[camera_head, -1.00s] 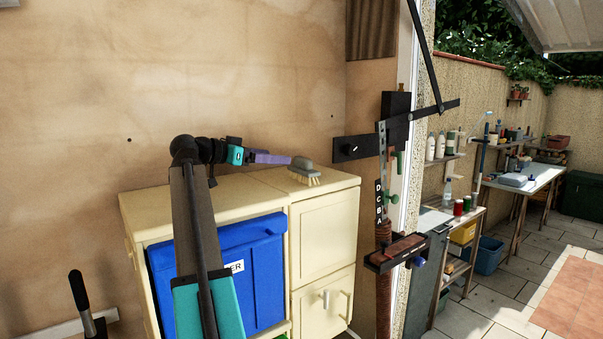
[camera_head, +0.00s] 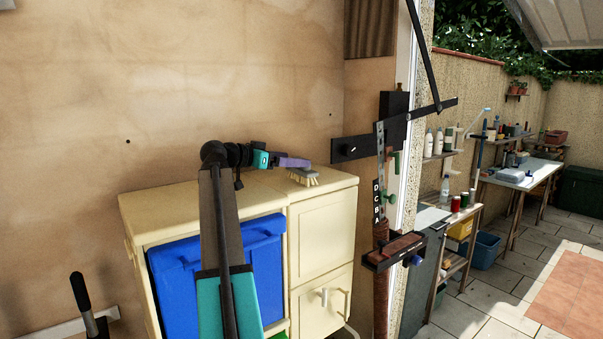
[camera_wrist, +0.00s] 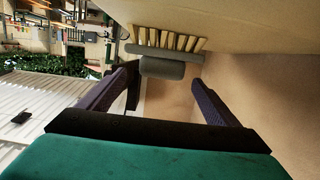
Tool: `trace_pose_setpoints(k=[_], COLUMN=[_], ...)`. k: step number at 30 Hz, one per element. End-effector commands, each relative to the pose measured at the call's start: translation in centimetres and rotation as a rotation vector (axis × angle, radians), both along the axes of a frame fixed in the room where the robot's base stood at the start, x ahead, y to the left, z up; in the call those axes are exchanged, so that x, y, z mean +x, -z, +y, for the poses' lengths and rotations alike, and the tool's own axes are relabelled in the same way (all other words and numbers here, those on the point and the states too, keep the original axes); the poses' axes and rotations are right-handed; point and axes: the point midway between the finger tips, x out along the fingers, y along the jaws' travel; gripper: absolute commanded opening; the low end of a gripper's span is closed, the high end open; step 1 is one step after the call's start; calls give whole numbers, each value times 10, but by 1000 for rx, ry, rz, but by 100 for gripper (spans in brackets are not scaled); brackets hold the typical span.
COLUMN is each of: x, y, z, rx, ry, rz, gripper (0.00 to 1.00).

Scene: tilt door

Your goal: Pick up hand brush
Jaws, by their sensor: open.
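The hand brush (camera_head: 304,177) has a grey back and pale bristles. It rests bristles down on top of the cream cabinet (camera_head: 325,222), near the front right part. My gripper (camera_head: 308,163) is at the brush in the head view, partly covering its back end. In the wrist view the brush's grey handle (camera_wrist: 162,67) lies ahead, between the lines of the two purple fingers (camera_wrist: 160,88). The fingers are apart and nothing is held. The pale bristles (camera_wrist: 168,39) show against the cabinet top. I cannot tell whether a finger touches the brush.
A blue bin (camera_head: 220,265) sits in the cabinet's left bay under my arm. A plain wall (camera_head: 240,80) stands close behind. A black bracket with a hanging post (camera_head: 385,150) is to the right. Workbenches with tools (camera_head: 520,175) stand farther right.

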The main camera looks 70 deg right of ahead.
Motion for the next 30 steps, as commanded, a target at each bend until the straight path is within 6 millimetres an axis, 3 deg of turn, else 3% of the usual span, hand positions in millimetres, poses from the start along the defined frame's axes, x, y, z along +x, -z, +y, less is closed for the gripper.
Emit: trace_pose_setpoints(k=[8,21,30], x=[-4,-23,-25], y=[0,11,13], z=[-7,-40,-42], rx=[1,1,0], ry=[0,-1,-2], rz=[1,0,0], gripper=[85,85,85])
